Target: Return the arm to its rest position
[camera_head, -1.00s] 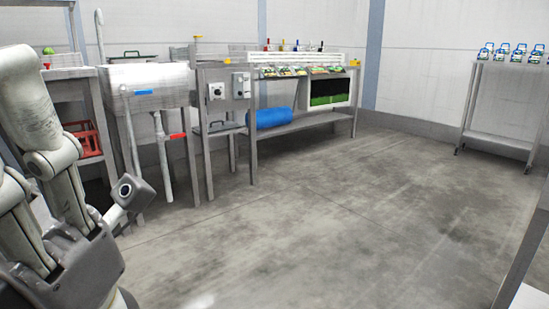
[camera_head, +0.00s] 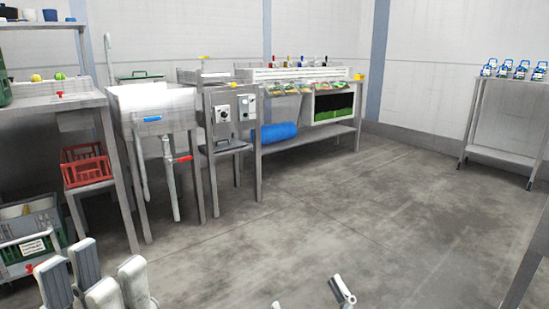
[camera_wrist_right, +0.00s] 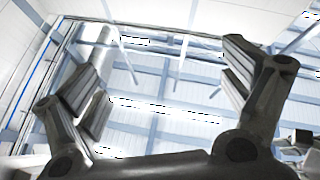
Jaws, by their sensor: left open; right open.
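My left gripper (camera_head: 94,278) is at the bottom left of the head view, its grey fingers pointing up and apart with nothing between them. The rest of that arm is below the frame. My right gripper (camera_wrist_right: 165,85) is open and empty in the right wrist view, its two fingers spread wide against the ceiling and lights. In the head view only the tips of my right gripper (camera_head: 310,297) show at the bottom edge, above bare floor.
A sink (camera_head: 154,108), a steel bench (camera_head: 80,103) and a long work table (camera_head: 310,147) stand along the back and left. A red crate (camera_head: 87,166) sits under the bench, a labelled cart (camera_head: 32,247) at lower left. A rack (camera_head: 497,153) stands right. The middle floor (camera_head: 330,215) is clear.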

